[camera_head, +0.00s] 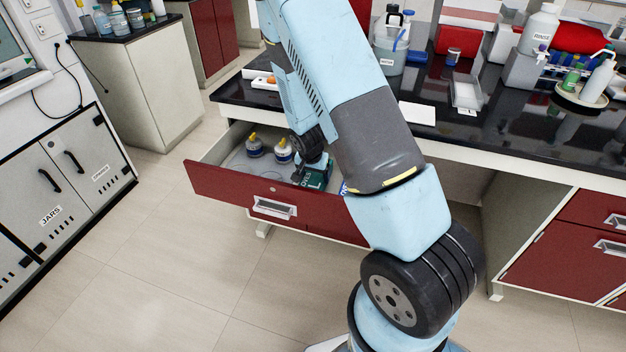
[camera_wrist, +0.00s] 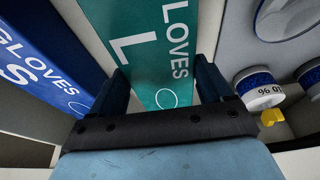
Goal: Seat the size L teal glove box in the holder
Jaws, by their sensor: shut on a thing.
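The teal glove box (camera_head: 316,178) is in the open red drawer (camera_head: 225,190) in the head view. In the wrist view the teal box (camera_wrist: 150,45) shows "GLOVES" and a large "L". My gripper (camera_wrist: 163,85) has one finger on each side of it and is shut on it. In the head view my gripper (camera_head: 309,160) is at the box, partly hidden by my arm. I cannot tell whether the box touches the drawer floor. I cannot make out a glove box holder for sure.
A blue size S glove box (camera_wrist: 40,60) lies left of the teal one. The black bench top (camera_head: 430,135) is above the drawer, with bottles and trays.

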